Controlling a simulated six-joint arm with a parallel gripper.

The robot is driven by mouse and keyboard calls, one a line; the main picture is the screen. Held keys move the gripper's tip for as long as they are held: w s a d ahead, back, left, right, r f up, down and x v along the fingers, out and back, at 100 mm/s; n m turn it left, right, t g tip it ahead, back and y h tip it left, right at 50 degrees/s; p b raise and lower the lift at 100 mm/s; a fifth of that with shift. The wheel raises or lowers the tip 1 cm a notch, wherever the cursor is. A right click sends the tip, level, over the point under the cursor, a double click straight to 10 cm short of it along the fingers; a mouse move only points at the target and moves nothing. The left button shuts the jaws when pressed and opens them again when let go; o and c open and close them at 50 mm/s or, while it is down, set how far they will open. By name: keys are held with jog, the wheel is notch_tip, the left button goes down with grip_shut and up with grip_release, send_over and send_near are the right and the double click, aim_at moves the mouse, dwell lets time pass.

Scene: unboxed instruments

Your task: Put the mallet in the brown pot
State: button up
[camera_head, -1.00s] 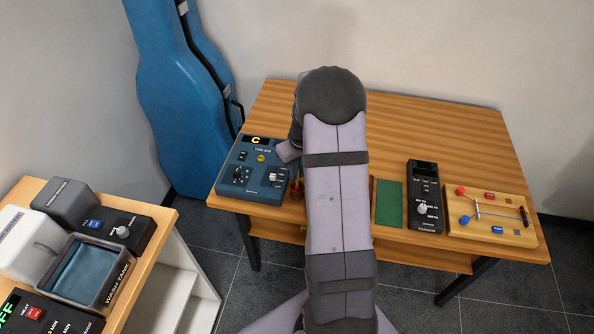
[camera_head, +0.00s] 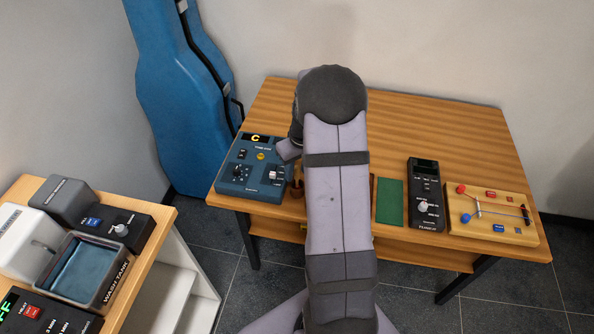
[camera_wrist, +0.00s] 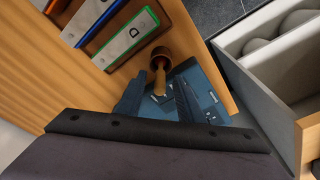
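The brown pot (camera_wrist: 161,52) is a small round dark-brown cup in the wrist view, beside the blue tuner box. It also shows in the head view (camera_head: 297,189), partly hidden by my arm. The mallet (camera_wrist: 159,78) is a light wooden stick. Its far end appears to lie inside the pot's rim, and its near end leans out toward my gripper. My gripper (camera_wrist: 157,100) has its two dark fingers apart, one on each side of the mallet's near end, with gaps visible. Whether a finger touches the mallet is not clear.
The blue tuner box (camera_head: 253,165) stands left of the pot. Coloured chime bars (camera_wrist: 125,36) lie close by in the wrist view. A green mat (camera_head: 389,202), a black device (camera_head: 425,195) and a wooden board (camera_head: 492,216) lie to the right. The table's back is clear.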

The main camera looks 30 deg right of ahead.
jog(key=shift+s+r+b, duration=0.2)
jog(key=shift+r+b, duration=0.1)
jog(key=shift+r, duration=0.8)
jog(key=shift+s+r+b, duration=0.15)
jog(key=shift+r+b, duration=0.1)
jog(key=shift+r, duration=0.85)
jog(key=shift+s+r+b, duration=0.2)
jog(key=shift+r+b, duration=0.1)
jog(key=shift+r, duration=0.8)
jog(key=shift+d+m, duration=0.1)
jog(key=shift+m, duration=0.6)
jog(key=s+a+f+m+g, duration=0.1)
jog(key=s+a+f+m, duration=0.2)
jog(key=s, duration=0.4)
jog(key=s+a+f+m+g, duration=0.1)
jog(key=s+a+f+g, duration=0.1)
jog(key=s+a+f, duration=0.3)
jog(key=s+a+r+n, duration=0.3)
jog(key=s+a+r, duration=0.1)
jog(key=s+a, duration=0.45)
jog(key=a+r, duration=0.1)
jog(key=a+n, duration=0.1)
jog(key=a, duration=0.1)
jog(key=w+a+r+n+t, duration=0.1)
jog(key=shift+a+r, duration=0.15)
jog(key=shift+r, duration=0.15)
